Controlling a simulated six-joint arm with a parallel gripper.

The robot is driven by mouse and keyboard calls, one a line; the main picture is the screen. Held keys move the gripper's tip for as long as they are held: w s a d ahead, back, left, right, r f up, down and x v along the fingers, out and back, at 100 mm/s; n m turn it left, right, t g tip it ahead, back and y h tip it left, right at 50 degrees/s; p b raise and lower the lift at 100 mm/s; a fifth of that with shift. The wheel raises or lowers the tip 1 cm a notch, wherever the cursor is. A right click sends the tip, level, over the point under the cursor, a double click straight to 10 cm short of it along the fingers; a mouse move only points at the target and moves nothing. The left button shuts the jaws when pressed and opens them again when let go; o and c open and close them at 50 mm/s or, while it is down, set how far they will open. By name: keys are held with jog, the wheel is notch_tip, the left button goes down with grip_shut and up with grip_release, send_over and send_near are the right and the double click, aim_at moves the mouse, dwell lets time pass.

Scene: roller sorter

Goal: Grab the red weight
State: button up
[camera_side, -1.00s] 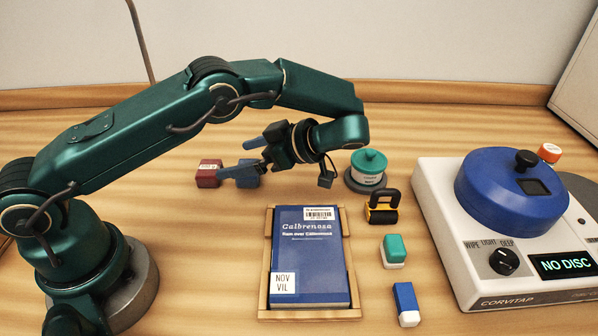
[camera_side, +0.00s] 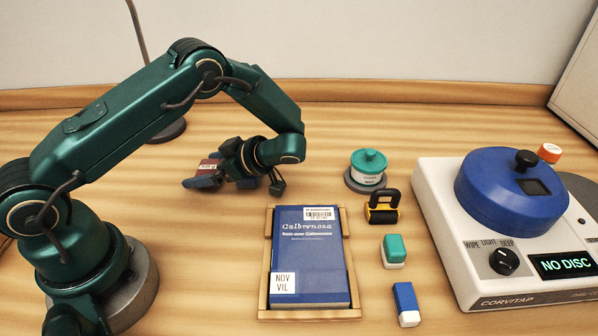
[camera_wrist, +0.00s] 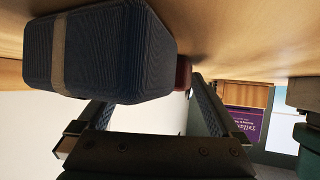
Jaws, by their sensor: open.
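The red weight (camera_side: 209,164) stands on the table in the side view, partly hidden behind my gripper (camera_side: 203,178). One blue finger pad shows just in front of it; the other fingertip is hidden. In the wrist view only a sliver of the red weight (camera_wrist: 183,73) shows near the fingertips, behind a large blue ribbed block with a pale band, the blue weight (camera_wrist: 110,50). That block is close to the camera and covers part of the left finger. My gripper (camera_wrist: 175,98) is open, low over the table. I cannot tell whether it touches either weight.
A blue book (camera_side: 310,250) lies in a wooden tray (camera_side: 263,290). The white disc machine (camera_side: 445,255) fills the right side. A lamp base (camera_side: 168,131) stands behind my arm.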

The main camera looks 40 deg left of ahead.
jog(key=shift+s+a+f, duration=0.15)
jog(key=shift+a, duration=0.15)
grip_shut()
jog(key=shift+r, duration=0.2)
